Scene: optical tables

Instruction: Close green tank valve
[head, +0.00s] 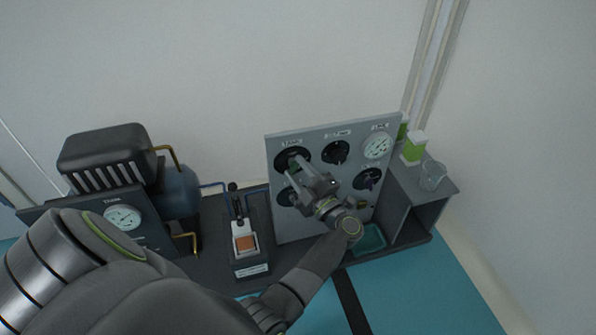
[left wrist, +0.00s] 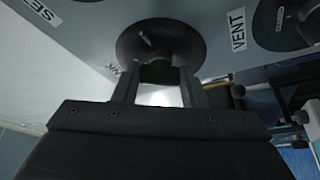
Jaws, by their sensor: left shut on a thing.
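A grey upright panel (head: 310,225) carries several round black dials with knobs and a white gauge. My left gripper (head: 293,165) reaches the panel's upper-left dial (head: 285,153), and its fingers cover part of it. In the left wrist view, my left gripper (left wrist: 158,78) is shut on a dark greenish knob (left wrist: 158,70) in front of a round black dial (left wrist: 158,38). A label ending in "NK" shows beside this dial, partly hidden by a finger. The knob's exact turn angle is hard to tell. My right gripper is not in view.
Another dial with a "VENT" label (left wrist: 238,34) lies close to the right in the left wrist view. A dark pump unit with a gauge (head: 122,217) stands left.

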